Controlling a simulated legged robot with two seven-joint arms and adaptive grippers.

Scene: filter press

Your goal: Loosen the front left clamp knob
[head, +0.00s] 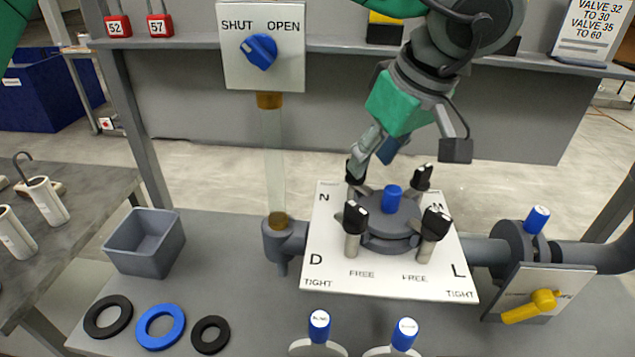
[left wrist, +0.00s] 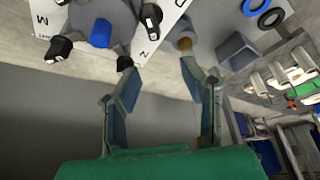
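The front left clamp knob (head: 355,216), black on a pale post, stands by the letter D on the white plate (head: 330,262); it also shows in the left wrist view (left wrist: 150,18). My left gripper (head: 371,160) is open and empty, above the back left knob (head: 354,178) by the letter N, farther back than the front left knob. In the left wrist view, my left gripper (left wrist: 157,70) has its fingers wide apart. The back left knob (left wrist: 125,62) is at one fingertip there; I cannot tell whether they touch. My right gripper is not in view.
A grey round cover with a blue cap (head: 393,198) sits amid the clamps. The front right knob (head: 436,222) and back right knob (head: 423,177) stand close by. A grey bin (head: 145,241) and rings (head: 160,326) lie left.

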